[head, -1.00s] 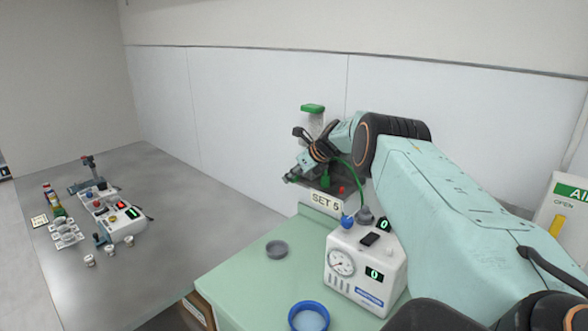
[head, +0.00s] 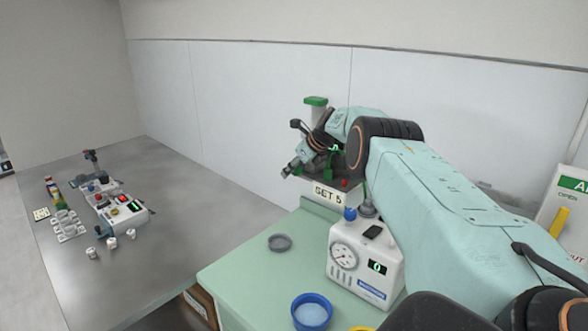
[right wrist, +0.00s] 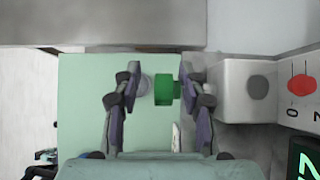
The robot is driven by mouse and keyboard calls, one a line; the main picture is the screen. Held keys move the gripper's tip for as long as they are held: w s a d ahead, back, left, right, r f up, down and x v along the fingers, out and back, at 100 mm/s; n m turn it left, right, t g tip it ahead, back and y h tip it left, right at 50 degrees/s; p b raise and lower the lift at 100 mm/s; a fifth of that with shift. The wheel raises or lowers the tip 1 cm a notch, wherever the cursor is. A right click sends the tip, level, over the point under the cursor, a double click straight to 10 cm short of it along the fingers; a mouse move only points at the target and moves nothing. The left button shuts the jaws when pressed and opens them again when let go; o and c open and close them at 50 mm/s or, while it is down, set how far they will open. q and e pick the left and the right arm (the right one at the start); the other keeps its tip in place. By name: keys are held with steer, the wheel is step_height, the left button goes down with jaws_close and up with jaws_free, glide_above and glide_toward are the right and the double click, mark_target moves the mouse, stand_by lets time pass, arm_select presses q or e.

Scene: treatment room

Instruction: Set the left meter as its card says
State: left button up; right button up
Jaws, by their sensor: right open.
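The card reading SET 5 (head: 329,194) is on the front of a pale unit at the back of the green table. A green-capped clear tube (head: 315,102) rises behind it. My right gripper (head: 290,170) is by this unit, left of the card, and its arm hides much of the unit. In the right wrist view the right gripper (right wrist: 157,90) is open, its fingers either side of a green knob (right wrist: 165,90), with the right finger nearer. A red pointer knob (right wrist: 303,83) on a numbered scale and a cut-off green display (right wrist: 305,160) show at right. My left gripper is out of view.
A white gauge box (head: 365,260) with a display of 0 stands in front of the unit. A grey dish (head: 279,243) and a blue bowl (head: 311,311) are on the green table (head: 250,262). A metal table (head: 180,185) at left holds small devices and cups.

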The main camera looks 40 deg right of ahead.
mark_target(299, 169)
steer(key=shift+d, duration=0.2)
steer(key=shift+s+d+r, duration=0.2)
steer(key=shift+s+r, duration=0.1)
steer(key=shift+r, duration=0.05)
steer(key=shift+s+r, duration=0.2)
steer(key=shift+r, duration=0.1)
steer(key=shift+s+a+r, duration=0.2)
steer(key=shift+s+r, duration=0.2)
steer(key=shift+r, duration=0.2)
steer(key=v, duration=0.9)
steer(key=shift+f, duration=0.15)
